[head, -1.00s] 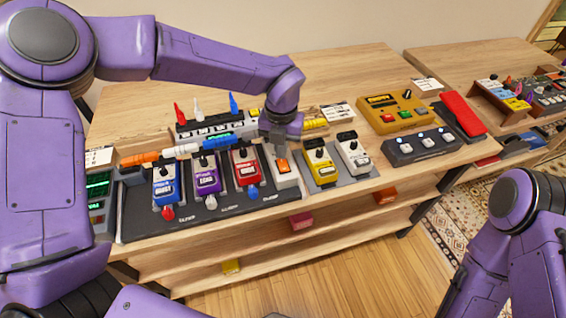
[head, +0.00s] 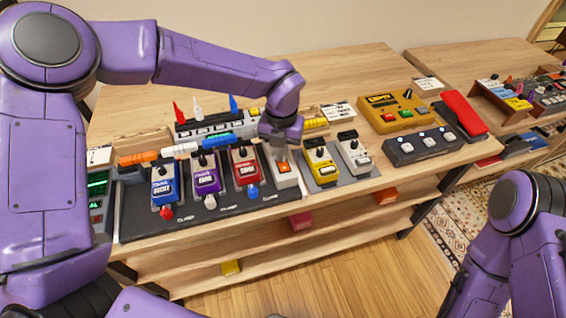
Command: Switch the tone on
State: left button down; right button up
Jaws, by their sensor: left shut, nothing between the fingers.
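A white box with an orange-red switch (head: 283,168) stands at the right end of the dark pedal board, right of the red pedal. My left gripper (head: 280,156) is shut and empty, pointing down at the box's far end, just behind the orange switch. I cannot tell whether its fingertips touch the box. The switch's position is too small to read, and no label reading "tone" is legible. My right arm shows at the lower right; its gripper is not in view.
Blue (head: 165,187), purple (head: 206,180) and red (head: 244,168) pedals stand left of the box. Yellow (head: 320,163) and white (head: 353,154) pedals stand close on its right. A yellow unit (head: 396,112) and a grey three-button footswitch (head: 423,144) are farther right.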

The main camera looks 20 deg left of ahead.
pick_arm(q)
jog(key=shift+f, duration=0.3)
notch_tip(320, 180, up, 7)
jog(key=p, duration=0.5)
jog(key=shift+p, duration=0.35)
jog(key=shift+r, duration=0.1)
